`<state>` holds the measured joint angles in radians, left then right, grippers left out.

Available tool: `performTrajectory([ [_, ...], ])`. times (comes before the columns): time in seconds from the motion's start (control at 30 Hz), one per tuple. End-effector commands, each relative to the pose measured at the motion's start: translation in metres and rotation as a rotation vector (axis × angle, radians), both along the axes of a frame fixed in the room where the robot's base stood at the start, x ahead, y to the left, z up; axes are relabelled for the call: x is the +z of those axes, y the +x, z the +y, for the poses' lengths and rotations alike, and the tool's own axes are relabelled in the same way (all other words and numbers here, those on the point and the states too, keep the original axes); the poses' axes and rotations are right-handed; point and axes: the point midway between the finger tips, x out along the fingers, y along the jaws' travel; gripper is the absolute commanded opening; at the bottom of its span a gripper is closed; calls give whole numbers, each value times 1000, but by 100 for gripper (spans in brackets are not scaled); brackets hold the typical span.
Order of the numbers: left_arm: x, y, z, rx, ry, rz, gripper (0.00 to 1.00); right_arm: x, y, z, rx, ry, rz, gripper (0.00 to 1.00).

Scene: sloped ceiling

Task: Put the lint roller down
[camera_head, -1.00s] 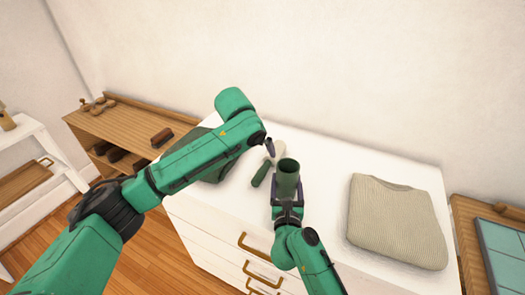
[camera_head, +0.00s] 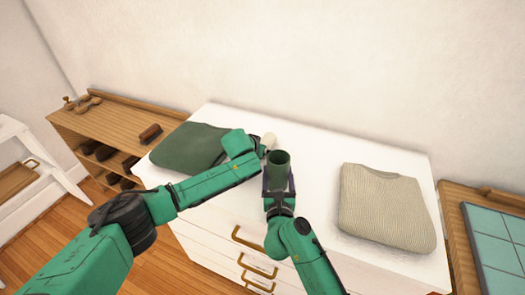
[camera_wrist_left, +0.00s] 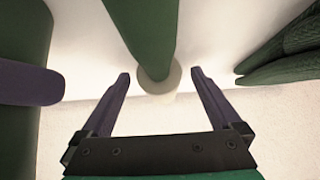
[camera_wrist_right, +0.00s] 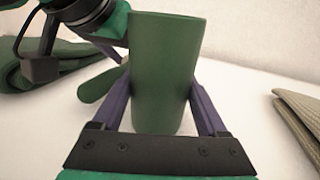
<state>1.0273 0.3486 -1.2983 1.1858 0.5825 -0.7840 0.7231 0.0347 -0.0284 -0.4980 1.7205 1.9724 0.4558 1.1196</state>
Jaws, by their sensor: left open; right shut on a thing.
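The lint roller shows a pale round end (camera_head: 268,139) beside my left gripper in the head view; the arm hides most of the rest. In the left wrist view its green handle (camera_wrist_left: 148,30) and pale end (camera_wrist_left: 158,82) lie between the fingers of my left gripper (camera_wrist_left: 160,85), which is open and not closed on it. The handle (camera_wrist_right: 97,85) also shows in the right wrist view, left of the cup. My right gripper (camera_head: 279,185) is shut on a dark green cup (camera_wrist_right: 162,70), held upright. I cannot tell whether the roller touches the dresser top.
The white dresser (camera_head: 325,160) carries a folded dark green garment (camera_head: 188,148) at left and a folded beige sweater (camera_head: 388,208) at right. White top is bare behind the cup. A wooden shelf (camera_head: 115,125) with brushes stands left; a wooden unit (camera_head: 455,215) stands right.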

Motion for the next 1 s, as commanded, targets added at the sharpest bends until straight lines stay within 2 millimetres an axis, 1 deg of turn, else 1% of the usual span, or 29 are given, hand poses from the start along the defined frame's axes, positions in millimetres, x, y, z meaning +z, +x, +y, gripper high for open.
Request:
performTrajectory([
  [0.17,0,1,0,0,0,0,98,-1,0,0,-1,0,2,18],
  [0.2,0,1,0,0,0,0,90,-1,0,0,-1,0,2,18],
  [0.27,0,0,0,0,0,0,67,-1,0,0,-1,0,2,18],
  [0.3,0,0,0,0,0,0,52,-1,0,0,-1,0,2,18],
  [0.37,0,0,0,0,0,0,29,-1,0,0,-1,0,2,18],
  [0.4,0,0,0,0,0,0,14,-1,0,0,-1,0,2,18],
  [0.43,0,0,0,0,0,0,2,-1,0,0,-1,0,2,18],
  [0.47,0,1,0,0,0,-1,0,-1,0,0,-1,0,2,18],
  [0.63,1,1,0,0,0,-1,0,-1,0,0,-1,0,2,18],
  [0.73,9,1,0,0,-3,-3,0,-1,0,0,-1,0,2,18],
  [0.77,14,1,0,0,-3,-3,0,-1,0,0,-1,0,2,18],
  [0.87,38,1,-1,-1,-3,-6,0,-1,0,0,-1,0,2,18],
  [1.0,75,1,-1,-1,-2,-6,0,-1,0,0,-1,0,2,18],
])
